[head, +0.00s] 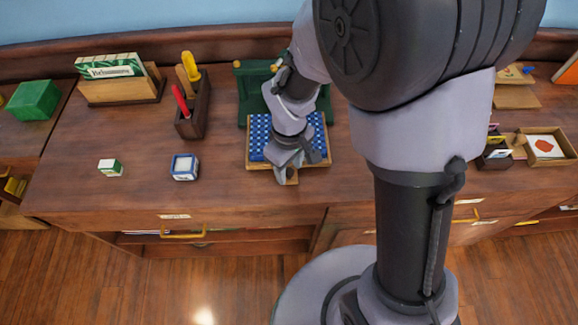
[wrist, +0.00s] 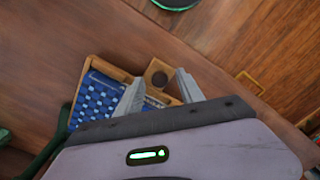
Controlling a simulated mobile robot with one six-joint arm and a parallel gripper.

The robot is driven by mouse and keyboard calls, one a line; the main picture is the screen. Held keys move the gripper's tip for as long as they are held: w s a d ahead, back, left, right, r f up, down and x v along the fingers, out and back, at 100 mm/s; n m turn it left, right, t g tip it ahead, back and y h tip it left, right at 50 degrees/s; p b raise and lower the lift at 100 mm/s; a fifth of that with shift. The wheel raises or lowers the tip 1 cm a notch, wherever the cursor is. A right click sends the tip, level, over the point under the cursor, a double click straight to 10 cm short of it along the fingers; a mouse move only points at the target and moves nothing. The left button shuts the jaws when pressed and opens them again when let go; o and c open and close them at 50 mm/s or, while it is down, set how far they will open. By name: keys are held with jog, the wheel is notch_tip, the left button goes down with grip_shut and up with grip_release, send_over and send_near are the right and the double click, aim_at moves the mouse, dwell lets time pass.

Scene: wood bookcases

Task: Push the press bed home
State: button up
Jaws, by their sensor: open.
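The press bed (head: 256,163) is a wood-framed tray with a blue, white-dotted surface. It sticks out toward the front from the green press (head: 243,85) on the desk top. A wooden tab with a dark round spot (wrist: 158,72) is on the bed's front edge. My gripper (head: 288,172) is low over the bed's front edge. In the wrist view its two fingers (wrist: 158,78) are apart, one on each side of the tab. I cannot tell whether they touch it. My arm hides much of the press and part of the bed.
A dark holder (head: 193,118) with coloured handles stands left of the press. A card tray (head: 545,147) is at the right. The desk between boxes and bed is clear.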

grip_shut()
dwell(1.5)
